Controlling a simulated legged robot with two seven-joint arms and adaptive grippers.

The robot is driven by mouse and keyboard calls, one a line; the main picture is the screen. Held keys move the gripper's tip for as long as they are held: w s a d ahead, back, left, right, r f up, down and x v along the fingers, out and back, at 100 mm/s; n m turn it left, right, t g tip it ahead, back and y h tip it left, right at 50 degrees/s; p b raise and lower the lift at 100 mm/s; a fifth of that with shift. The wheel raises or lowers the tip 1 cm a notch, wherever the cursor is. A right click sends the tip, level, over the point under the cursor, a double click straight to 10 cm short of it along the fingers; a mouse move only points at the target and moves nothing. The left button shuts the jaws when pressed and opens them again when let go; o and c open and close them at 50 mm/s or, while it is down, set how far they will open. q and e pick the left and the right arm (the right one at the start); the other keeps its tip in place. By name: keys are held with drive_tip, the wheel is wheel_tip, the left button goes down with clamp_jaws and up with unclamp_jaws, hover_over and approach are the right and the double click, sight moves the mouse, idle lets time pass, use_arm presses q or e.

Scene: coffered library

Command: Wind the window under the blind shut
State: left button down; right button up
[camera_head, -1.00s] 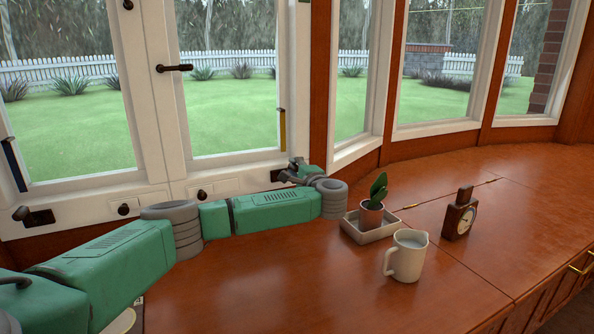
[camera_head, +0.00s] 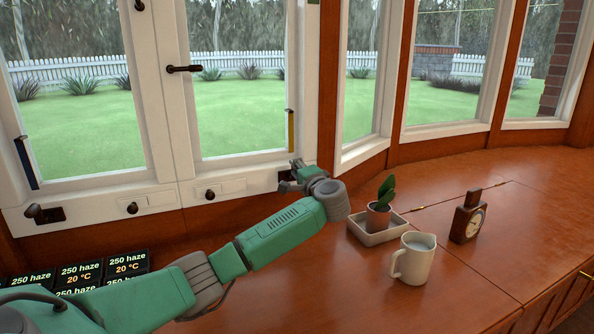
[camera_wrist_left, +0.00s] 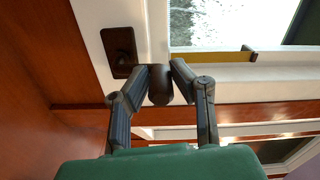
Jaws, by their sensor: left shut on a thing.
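A white-framed casement window (camera_head: 165,140) with two panes fills the left of the head view. A dark winder (camera_head: 45,214) with a knob sits on its lower left frame. Another dark winder plate shows in the wrist view (camera_wrist_left: 120,50), at the lower right corner of the window. My left gripper (camera_head: 290,180) is at this corner. In the wrist view its fingers (camera_wrist_left: 165,85) are closed around a dark rounded knob (camera_wrist_left: 160,86) beside the plate. The gripper hides most of this winder in the head view. No blind is clearly seen. My right gripper is not in view.
A potted plant (camera_head: 379,212) in a tray (camera_head: 365,236), a white jug (camera_head: 413,262) and a wooden clock (camera_head: 468,218) stand on the wooden counter right of my arm. Black label tiles (camera_head: 80,272) lie at lower left.

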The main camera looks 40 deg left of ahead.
use_arm(q)
drive_tip(key=shift+d+f, duration=0.1)
drive_tip(key=shift+f, duration=0.15)
drive_tip(key=c, duration=1.4)
unclamp_jaws()
drive_tip(key=shift+w, duration=0.1)
drive_tip(key=shift+r, duration=0.1)
drive_tip(key=v, duration=1.2)
